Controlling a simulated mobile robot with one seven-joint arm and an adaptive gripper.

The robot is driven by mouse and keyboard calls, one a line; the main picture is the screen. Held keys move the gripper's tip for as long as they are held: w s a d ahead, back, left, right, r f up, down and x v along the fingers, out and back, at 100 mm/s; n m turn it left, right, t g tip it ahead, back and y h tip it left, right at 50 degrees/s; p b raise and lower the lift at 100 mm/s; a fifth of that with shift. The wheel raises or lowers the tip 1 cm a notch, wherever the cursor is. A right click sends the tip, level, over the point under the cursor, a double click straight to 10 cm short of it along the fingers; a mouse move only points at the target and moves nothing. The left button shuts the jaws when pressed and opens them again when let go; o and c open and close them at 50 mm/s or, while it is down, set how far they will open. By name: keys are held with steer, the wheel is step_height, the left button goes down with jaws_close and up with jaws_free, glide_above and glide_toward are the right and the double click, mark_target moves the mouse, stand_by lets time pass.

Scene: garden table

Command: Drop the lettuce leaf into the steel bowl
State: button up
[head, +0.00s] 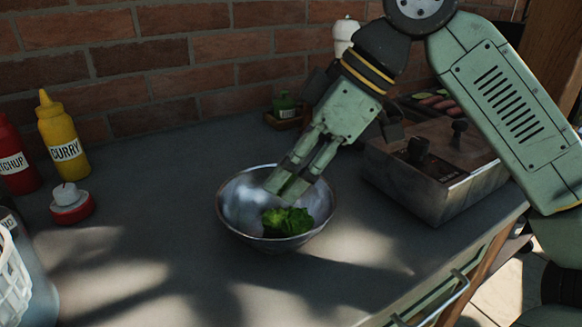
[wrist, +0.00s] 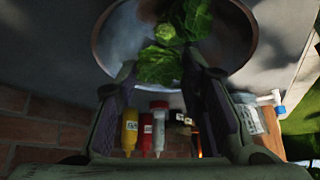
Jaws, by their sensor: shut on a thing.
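The steel bowl (head: 232,205) stands on the grey counter, and its rim and inside also show in the wrist view (wrist: 240,45). My gripper (head: 288,188) points down over the bowl, its fingertips at about rim height or just inside. In the wrist view, my gripper (wrist: 160,72) is shut on a green lettuce leaf (wrist: 158,66), which sits between the fingertips. More green pieces (wrist: 190,20) lie in the bowl beyond it. In the head view, the green lettuce (head: 287,222) shows under the fingertips; I cannot tell the held leaf from the rest there.
A yellow curry bottle (head: 62,140), a red ketchup bottle (head: 14,160) and a red-and-white jar (head: 71,203) stand on the left. A metal box with knobs (head: 430,170) is close to the bowl's right. A brick wall is behind.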

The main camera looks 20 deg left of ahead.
steer(key=o, duration=0.8)
steer(key=shift+o, duration=0.2)
steer(key=v, duration=1.2)
steer(key=shift+d, duration=0.1)
